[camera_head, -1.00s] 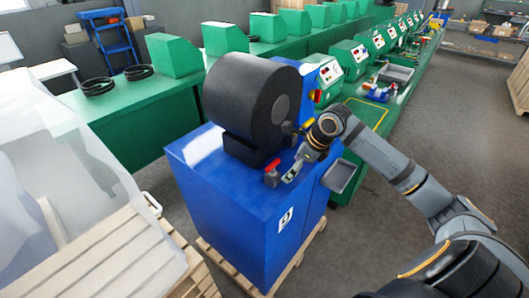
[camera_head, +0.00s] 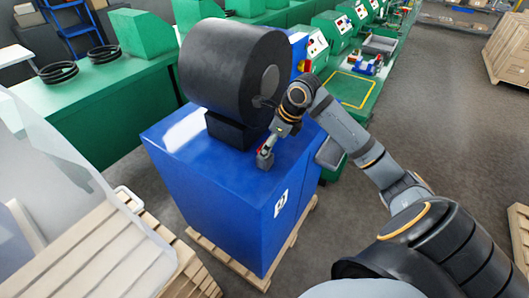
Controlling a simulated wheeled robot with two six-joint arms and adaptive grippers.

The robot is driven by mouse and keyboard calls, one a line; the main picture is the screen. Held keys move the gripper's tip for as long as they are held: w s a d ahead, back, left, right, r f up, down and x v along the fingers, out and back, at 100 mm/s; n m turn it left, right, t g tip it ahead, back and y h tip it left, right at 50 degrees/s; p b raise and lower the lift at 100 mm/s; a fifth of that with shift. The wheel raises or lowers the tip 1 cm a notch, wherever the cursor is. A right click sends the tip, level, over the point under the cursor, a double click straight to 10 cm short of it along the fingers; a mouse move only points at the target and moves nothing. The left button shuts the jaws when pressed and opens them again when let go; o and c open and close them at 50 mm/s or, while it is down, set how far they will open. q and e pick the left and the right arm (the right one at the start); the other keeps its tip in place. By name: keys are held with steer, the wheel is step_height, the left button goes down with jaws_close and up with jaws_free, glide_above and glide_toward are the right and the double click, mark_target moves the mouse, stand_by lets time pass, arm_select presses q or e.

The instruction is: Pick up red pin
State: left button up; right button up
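The red pin (camera_head: 262,149) shows as a small red patch above a small grey block (camera_head: 264,161). The block stands on the top of the blue cabinet (camera_head: 225,180), near its front right part. My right gripper (camera_head: 268,150) reaches down from the upper right and is right at the pin. Its fingers cover much of the pin. I cannot tell whether they are closed on it or only around or beside it. My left gripper is not in view.
A large black cylinder (camera_head: 222,75) on a black foot stands on the cabinet just behind my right gripper. A grey tray (camera_head: 330,152) is at the cabinet's right side. Green benches (camera_head: 85,125) run behind. Wooden slats (camera_head: 105,250) and a translucent cover lie at left.

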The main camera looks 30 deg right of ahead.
steer(key=shift+a+f, duration=0.1)
steer(key=shift+f, duration=0.15)
steer(key=p+x, duration=0.1)
steer(key=x, duration=0.3)
steer(key=shift+w+f, duration=0.2)
steer(key=shift+f, duration=0.1)
steer(key=c, duration=1.2)
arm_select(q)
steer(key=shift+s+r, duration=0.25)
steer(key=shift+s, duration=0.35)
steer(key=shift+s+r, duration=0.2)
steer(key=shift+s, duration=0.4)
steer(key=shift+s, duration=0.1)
